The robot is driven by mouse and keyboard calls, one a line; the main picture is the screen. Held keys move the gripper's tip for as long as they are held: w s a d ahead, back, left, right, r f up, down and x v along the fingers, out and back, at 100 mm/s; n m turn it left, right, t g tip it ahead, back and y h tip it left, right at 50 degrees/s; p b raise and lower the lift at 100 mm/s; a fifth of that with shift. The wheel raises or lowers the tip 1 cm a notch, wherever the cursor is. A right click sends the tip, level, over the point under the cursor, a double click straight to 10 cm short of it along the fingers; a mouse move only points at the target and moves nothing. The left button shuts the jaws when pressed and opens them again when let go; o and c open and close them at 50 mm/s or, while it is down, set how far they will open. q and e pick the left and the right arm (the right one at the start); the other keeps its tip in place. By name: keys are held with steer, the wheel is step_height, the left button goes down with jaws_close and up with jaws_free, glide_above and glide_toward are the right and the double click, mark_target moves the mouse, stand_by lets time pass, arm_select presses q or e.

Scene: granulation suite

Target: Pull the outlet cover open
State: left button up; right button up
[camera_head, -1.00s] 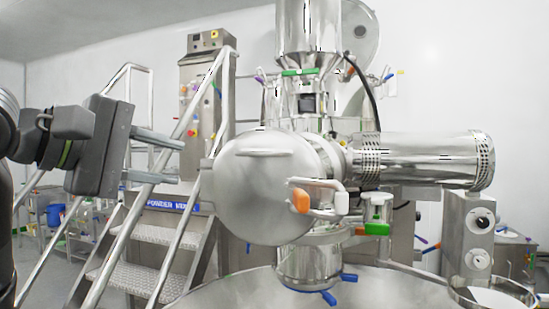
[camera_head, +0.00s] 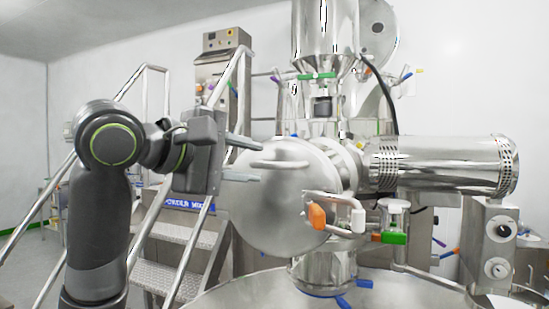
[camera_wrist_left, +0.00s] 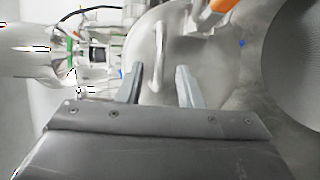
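The outlet cover (camera_head: 285,205) is a round, domed steel lid on the front of the machine, with a bar handle (camera_head: 279,164) across its upper part. My left gripper (camera_head: 250,160) is at the left side of the cover, fingers pointing right and spread apart. In the left wrist view the cover (camera_wrist_left: 205,65) is ahead, and its handle (camera_wrist_left: 158,55) stands beyond and between the two open fingertips (camera_wrist_left: 160,72). Nothing is between the fingers near their base. I cannot tell whether a fingertip touches the handle. My right gripper is not in view.
An orange-tipped clamp handle (camera_head: 317,216) sits at the cover's right edge. A horizontal steel cylinder (camera_head: 445,166) extends right. A large steel bowl (camera_head: 250,291) lies below. Steps with railings (camera_head: 170,250) stand behind my left arm.

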mark_target(272, 166)
arm_select(q)
steer(key=p+x, duration=0.1)
steer(key=x, duration=0.5)
steer(key=shift+w+d, duration=0.1)
steer(key=shift+d, duration=0.05)
steer(key=shift+f, duration=0.1)
jaws_close()
